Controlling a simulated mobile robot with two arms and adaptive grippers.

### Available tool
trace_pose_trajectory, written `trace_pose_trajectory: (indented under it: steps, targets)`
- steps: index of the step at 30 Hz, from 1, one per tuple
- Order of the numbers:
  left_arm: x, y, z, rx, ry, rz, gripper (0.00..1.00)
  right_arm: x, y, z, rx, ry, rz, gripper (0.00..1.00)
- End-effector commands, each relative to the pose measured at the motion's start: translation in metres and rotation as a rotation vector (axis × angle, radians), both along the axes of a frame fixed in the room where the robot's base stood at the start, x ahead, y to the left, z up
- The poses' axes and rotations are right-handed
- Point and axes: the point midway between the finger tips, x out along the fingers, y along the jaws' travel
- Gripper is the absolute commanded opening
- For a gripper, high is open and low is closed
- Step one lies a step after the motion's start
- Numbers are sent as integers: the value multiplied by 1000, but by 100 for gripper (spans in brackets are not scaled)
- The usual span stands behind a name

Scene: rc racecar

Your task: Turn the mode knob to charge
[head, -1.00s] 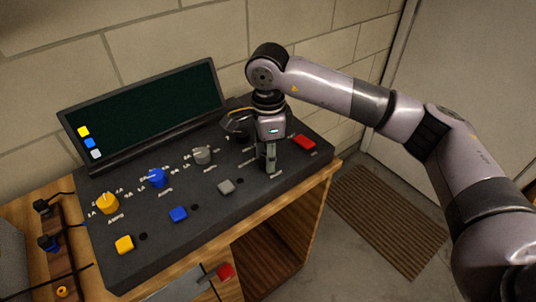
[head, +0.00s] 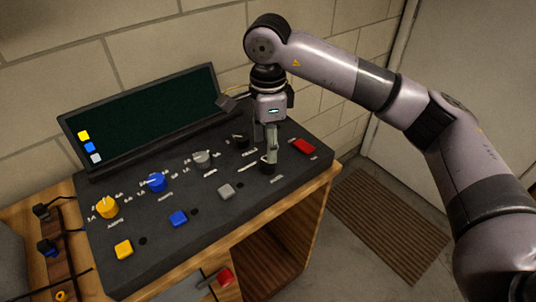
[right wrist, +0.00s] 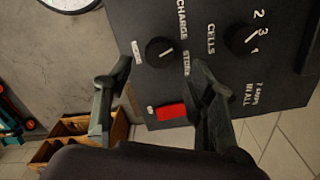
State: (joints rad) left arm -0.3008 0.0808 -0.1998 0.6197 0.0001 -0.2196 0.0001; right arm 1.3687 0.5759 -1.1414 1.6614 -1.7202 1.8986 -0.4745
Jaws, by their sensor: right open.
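The mode knob (head: 266,169) is a round black dial near the front right of the dark panel, partly covered by my gripper in the head view. In the right wrist view the knob (right wrist: 160,52) lies beside the labels CHARGE and STORE. It bears a short white mark, but I cannot tell its setting for sure. My right gripper (head: 267,150) points down over this knob, with its fingers apart and empty. In the right wrist view the gripper (right wrist: 163,76) has one finger on each side of the knob's near side. My left gripper is out of view.
A black cells knob (right wrist: 242,40) is close by. A red button (head: 304,146) is right of my gripper. Grey, blue and yellow knobs and buttons fill the panel's left. A dark screen (head: 150,112) rises behind. A wooden bench (head: 300,225) carries the panel.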

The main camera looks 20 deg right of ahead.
Motion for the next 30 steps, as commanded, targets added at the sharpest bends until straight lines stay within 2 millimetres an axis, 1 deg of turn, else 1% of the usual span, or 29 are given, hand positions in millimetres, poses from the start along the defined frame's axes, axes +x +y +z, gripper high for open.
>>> trace_pose_trajectory:
  steps: [1, 3, 6, 10, 15, 27, 30]
  targets:
    - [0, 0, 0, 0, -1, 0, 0, 1, 1, 13, 2, -4, 0, 50]
    - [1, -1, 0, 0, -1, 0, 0, 1, 0, 27, 1, -3, -1, 50]
    - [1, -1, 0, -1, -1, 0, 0, 1, 0, 43, 0, -2, -2, 50]
    - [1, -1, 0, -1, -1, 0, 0, 0, 0, 57, 1, 0, 0, 50]
    - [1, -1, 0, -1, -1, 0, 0, 0, 0, 63, 0, 1, -1, 50]
    - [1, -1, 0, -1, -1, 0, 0, 0, 0, 63, 0, 1, 0, 50]
    - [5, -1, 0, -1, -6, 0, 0, 0, 0, 63, 0, 1, 0, 50]
